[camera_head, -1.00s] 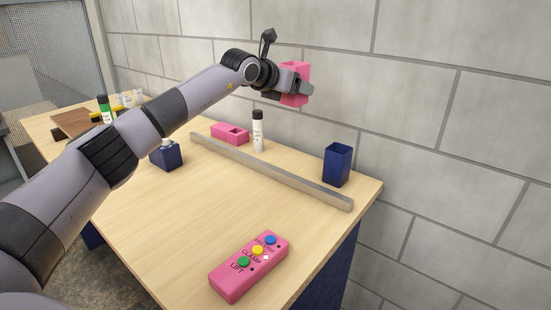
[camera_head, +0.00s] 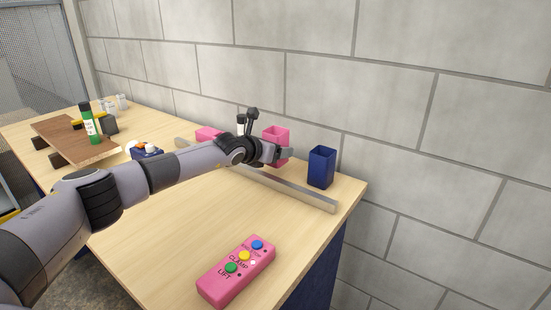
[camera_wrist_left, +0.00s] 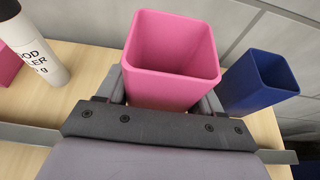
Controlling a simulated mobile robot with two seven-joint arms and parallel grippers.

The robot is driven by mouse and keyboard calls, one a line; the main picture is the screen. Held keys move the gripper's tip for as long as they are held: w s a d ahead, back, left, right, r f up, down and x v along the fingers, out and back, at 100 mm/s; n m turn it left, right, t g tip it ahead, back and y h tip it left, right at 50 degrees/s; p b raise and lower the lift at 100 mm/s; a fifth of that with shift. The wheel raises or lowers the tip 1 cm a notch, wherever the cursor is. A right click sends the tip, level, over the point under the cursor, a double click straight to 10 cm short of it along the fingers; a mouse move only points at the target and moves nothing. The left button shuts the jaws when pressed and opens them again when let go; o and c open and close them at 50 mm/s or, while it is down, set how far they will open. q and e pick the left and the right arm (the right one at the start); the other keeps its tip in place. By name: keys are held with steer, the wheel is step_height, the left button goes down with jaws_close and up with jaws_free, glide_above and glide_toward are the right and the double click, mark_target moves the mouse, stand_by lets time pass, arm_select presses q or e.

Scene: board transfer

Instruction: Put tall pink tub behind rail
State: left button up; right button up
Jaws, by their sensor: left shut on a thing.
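The tall pink tub (camera_head: 275,135) is upright with its open top up. My left gripper (camera_head: 284,153) is shut on it, and the fingers show on either side of the tub (camera_wrist_left: 172,75) in the left wrist view. The metal rail (camera_head: 305,196) runs along the table; it also shows in the left wrist view (camera_wrist_left: 283,157). The tub is on the wall side of the rail, between the white bottle (camera_wrist_left: 32,45) and the tall blue tub (camera_head: 321,167). My arm hides its base, so I cannot tell whether it touches the table. My right gripper is out of view.
A low pink block (camera_head: 208,133) stands behind the rail at left. A pink button box (camera_head: 237,272) lies in front on the table (camera_head: 195,225). A blue box (camera_head: 147,152) and a brown board (camera_head: 75,140) with a green bottle (camera_head: 88,122) are farther left. A block wall stands behind.

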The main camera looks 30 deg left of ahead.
arm_select(q)
step_height(320, 180, down, 3)
steer(key=shift+f, duration=0.15)
steer(key=shift+f, duration=0.15)
steer(key=o, duration=1)
steer(key=shift+o, duration=0.2)
